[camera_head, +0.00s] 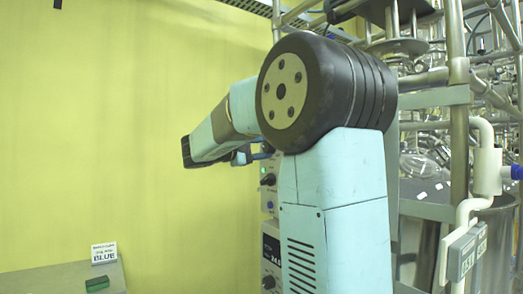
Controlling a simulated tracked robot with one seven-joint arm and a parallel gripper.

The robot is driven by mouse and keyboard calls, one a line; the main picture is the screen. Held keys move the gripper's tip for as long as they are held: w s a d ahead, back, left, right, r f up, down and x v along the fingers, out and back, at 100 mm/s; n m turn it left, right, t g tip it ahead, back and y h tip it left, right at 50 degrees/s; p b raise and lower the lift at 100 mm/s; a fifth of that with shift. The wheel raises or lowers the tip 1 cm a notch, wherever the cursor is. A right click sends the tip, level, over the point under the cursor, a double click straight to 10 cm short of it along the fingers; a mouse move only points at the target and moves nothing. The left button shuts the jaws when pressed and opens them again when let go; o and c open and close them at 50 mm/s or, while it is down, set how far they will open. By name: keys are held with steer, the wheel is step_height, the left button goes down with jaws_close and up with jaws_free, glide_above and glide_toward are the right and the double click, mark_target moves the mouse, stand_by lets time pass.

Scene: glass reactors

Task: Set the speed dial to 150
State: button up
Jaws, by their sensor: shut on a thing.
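A narrow control panel (269,218) stands behind my arm, with small dark knobs, a green light and a display. My arm reaches left and folds back towards the panel's top. My gripper (254,156) shows only in part, as a small dark and blue shape at the panel's upper edge. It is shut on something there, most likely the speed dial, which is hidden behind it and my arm. The dial's pointer and setting cannot be read. A lower knob (268,282) on the panel is free.
A metal frame with pipes and glassware (420,150) fills the right side. A large steel vessel (485,250) stands low at right. The yellow wall side is clear.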

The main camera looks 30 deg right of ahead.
steer(key=m, duration=0.7)
steer(key=shift+f+m+g, duration=0.2)
steer(key=shift+m+g, duration=0.1)
steer(key=m, duration=0.6)
steer(key=shift+m, duration=0.3)
steer(key=o, duration=1.1)
steer(key=shift+w+r, duration=0.1)
steer(key=shift+r, duration=0.05)
steer(key=shift+c, duration=0.2)
steer(key=a, duration=1.3)
steer(key=shift+a+f, duration=0.3)
steer(key=shift+a, duration=0.1)
